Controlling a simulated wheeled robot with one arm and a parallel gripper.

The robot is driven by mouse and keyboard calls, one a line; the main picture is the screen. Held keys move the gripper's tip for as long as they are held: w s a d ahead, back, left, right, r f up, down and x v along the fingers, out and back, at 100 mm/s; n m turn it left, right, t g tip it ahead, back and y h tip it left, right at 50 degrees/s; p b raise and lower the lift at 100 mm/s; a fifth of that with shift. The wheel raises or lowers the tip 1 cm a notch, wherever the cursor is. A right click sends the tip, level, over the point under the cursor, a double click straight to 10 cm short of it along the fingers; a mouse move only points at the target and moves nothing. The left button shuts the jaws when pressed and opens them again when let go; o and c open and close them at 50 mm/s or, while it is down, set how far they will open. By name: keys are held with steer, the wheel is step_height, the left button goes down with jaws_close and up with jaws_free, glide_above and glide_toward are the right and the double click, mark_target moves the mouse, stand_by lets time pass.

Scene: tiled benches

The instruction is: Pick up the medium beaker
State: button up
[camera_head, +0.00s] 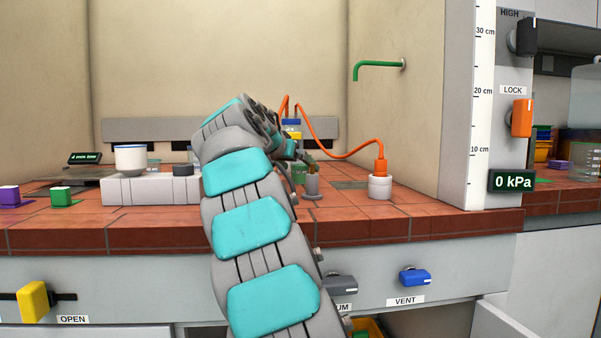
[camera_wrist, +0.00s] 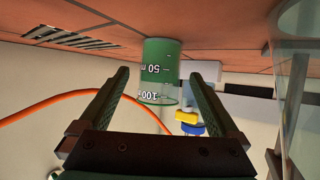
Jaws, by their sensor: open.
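A beaker (camera_wrist: 160,62) with green contents and white marks reading 50 and 100 shows upside down in the wrist view. It stands on the tiles, in line with the gap between my fingers. I cannot tell if it is the medium one. My gripper (camera_wrist: 159,82) is open, with nothing seen clamped in it; whether the fingers are beside the beaker or short of it is unclear. In the head view my arm reaches over the bench and hides much of the area around my gripper. A little green (camera_head: 298,174) shows beside the arm there.
An orange cable (camera_head: 345,156) runs to a white-and-orange plug (camera_head: 380,183) right of my arm. A grey cylinder (camera_head: 312,183) stands close by. A clear glass wall (camera_wrist: 296,95) fills the wrist view's right edge. A white device (camera_head: 150,188) stands left.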

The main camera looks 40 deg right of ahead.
mark_target(305, 170)
steer(key=x, duration=0.5)
steer(key=shift+c, duration=0.4)
steer(key=shift+r, duration=0.1)
jaws_close()
